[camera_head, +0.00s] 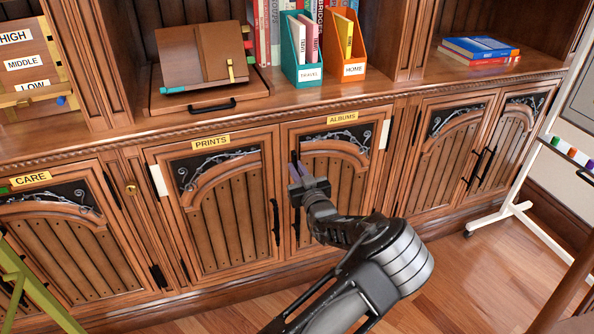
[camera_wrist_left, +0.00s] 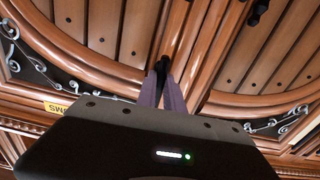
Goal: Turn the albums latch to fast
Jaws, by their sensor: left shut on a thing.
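The albums door (camera_head: 338,175) carries a yellow ALBUMS label (camera_head: 343,117) above its dark scrollwork arch, and it looks closed. My left gripper (camera_head: 295,168) is at this door's left edge, above the black pull handle (camera_head: 296,225). In the left wrist view its narrow purple fingers (camera_wrist_left: 163,75) are shut on a small dark piece (camera_wrist_left: 164,63) at the door edge, apparently the albums latch. The fingers and gripper body hide most of the latch, so I cannot tell which way it is turned. My right gripper is not in view.
The prints door (camera_head: 225,205) with its black handle (camera_head: 275,222) is close on the left. Above, the counter holds a teal file box (camera_head: 302,75), an orange file box (camera_head: 352,72) and a wooden stand (camera_head: 200,55). A white-framed stand (camera_head: 515,195) is at right. Floor in front is partly clear.

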